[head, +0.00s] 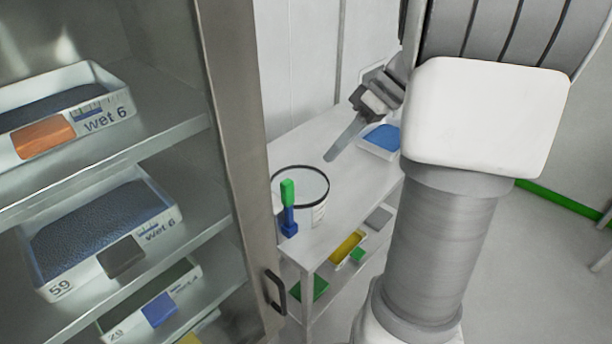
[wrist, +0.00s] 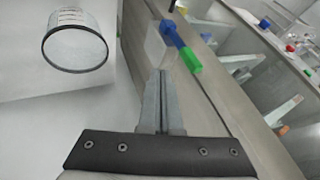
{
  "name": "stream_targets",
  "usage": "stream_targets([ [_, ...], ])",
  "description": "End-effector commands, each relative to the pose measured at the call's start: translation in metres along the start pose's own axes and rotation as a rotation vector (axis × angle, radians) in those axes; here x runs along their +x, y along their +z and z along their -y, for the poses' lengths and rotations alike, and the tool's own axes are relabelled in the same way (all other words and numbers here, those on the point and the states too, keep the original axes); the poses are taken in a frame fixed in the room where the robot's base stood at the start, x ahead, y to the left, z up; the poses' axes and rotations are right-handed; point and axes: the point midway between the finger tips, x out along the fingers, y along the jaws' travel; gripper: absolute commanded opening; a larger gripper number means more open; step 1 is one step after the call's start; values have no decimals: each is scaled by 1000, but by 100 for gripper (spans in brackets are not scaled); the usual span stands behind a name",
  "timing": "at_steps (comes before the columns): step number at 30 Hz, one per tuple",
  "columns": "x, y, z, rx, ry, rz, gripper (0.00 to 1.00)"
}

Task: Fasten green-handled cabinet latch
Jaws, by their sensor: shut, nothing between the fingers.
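The latch has a green handle (head: 288,192) on a blue base (head: 289,222) and sits on the edge of the cabinet's metal frame (head: 235,150). In the head view the green end points up. In the wrist view the green handle (wrist: 190,60) and blue part (wrist: 172,34) lie just ahead and right of the fingertips. My gripper (head: 331,157) is shut and empty, up and right of the latch in the head view, with a gap between them. It also shows in the wrist view (wrist: 161,73). Whether the latch is fastened I cannot tell.
The cabinet holds trays of dark granules, including an upper tray (head: 108,105) and a middle one (head: 170,215). A black door handle (head: 275,292) sticks out low. A bench (head: 335,215) beyond carries a round black-rimmed container (head: 318,212) and a blue-filled tray (head: 368,148).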

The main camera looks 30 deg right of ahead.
Motion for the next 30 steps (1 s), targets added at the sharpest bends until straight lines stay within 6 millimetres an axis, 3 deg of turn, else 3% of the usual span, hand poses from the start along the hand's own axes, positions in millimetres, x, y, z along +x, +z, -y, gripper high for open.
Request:
stream_targets([
  [7,54,0,1,2,-5,2,0],
  [15,66,0,31,0,-1,0,0],
  [30,69,0,35,0,2,0,0],
])
